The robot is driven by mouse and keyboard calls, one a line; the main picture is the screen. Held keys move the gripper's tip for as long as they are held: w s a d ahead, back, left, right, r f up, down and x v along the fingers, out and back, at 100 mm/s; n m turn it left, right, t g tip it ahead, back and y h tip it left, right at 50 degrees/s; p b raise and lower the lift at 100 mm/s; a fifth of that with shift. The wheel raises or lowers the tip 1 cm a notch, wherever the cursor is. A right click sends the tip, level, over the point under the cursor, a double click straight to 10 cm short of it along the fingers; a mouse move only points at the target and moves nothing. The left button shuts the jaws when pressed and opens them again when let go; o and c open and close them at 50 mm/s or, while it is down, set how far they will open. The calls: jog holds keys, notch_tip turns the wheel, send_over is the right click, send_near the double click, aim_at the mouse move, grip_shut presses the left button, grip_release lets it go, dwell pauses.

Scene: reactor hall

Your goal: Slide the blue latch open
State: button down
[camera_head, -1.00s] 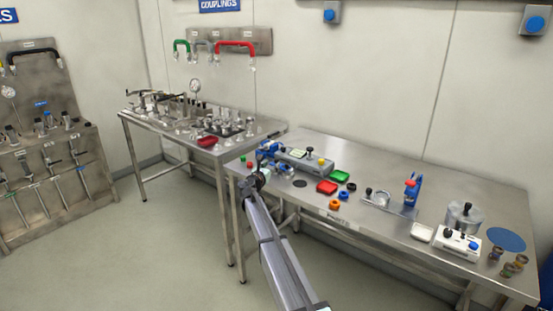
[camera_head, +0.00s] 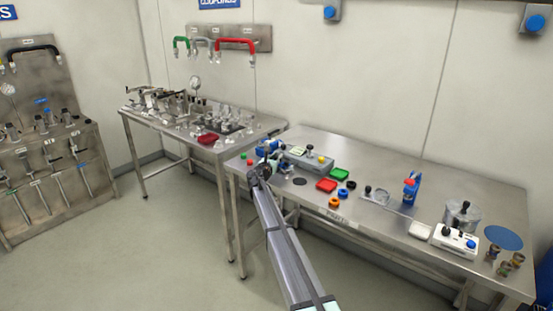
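A small blue part (camera_head: 269,146) sits at the back left of the right-hand steel table, beside a grey box with knobs. An upright blue device (camera_head: 411,187) stands further right on the same table. I cannot tell for sure which blue part is the latch. My gripper (camera_head: 273,162) is at the left end of the table, close in front of the small blue part. It looks small and dark here, so its fingers and any contact are not clear. My arm hides part of the table's front left edge.
The grey box (camera_head: 311,160) is right of my gripper. A white box with knobs (camera_head: 457,240) is at the right end. Another steel table (camera_head: 150,120) with fittings stands behind left.

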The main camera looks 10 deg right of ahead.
jog(key=w+a, duration=0.3)
jog(key=shift+w+a+b, duration=0.15)
jog(key=shift+w+b, duration=0.15)
jog(key=shift+w, duration=0.1)
jog(key=shift+r, duration=0.15)
jog(key=c, duration=0.9)
grip_release()
jog(key=shift+c, duration=0.2)
jog(key=shift+s+a, duration=0.1)
jog(key=shift+s, duration=0.05)
jog(key=shift+s+a, duration=0.25)
jog(key=shift+s, duration=0.3)
jog(key=v, duration=1)
jog(key=shift+s+a, duration=0.2)
jog(key=shift+a, duration=0.1)
